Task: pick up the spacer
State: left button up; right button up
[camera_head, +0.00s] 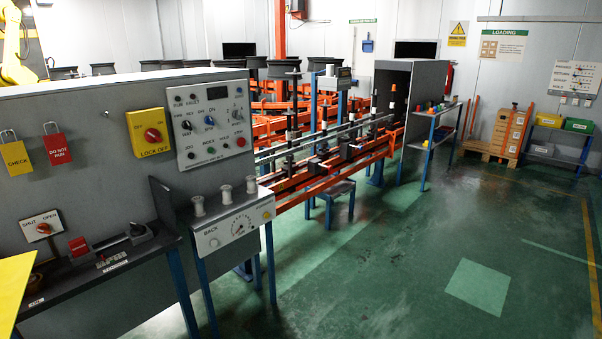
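I cannot tell for sure which thing is the spacer. Three small pale spool-shaped pieces stand upright in a row on a grey control box in the middle left: a left one (198,206), a middle one (225,197) and a right one (251,185). Several small coloured pieces (445,106) stand on a blue-legged side shelf (436,112) farther back, too small to make out. Neither of my grippers shows in the head view.
A grey panel (75,130) with switches and red and yellow tags fills the left. An orange conveyor line (325,178) with upright spindles runs to a grey booth (428,78). A pallet of boxes (508,131) stands at the back right. Green floor (410,250) is open at right.

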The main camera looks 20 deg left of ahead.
aim_at(78, 246)
jog(key=i+j+u, duration=0.15)
jog(key=i+u, duration=0.55)
jog(key=u, duration=0.15)
jog(key=i+u, duration=0.4)
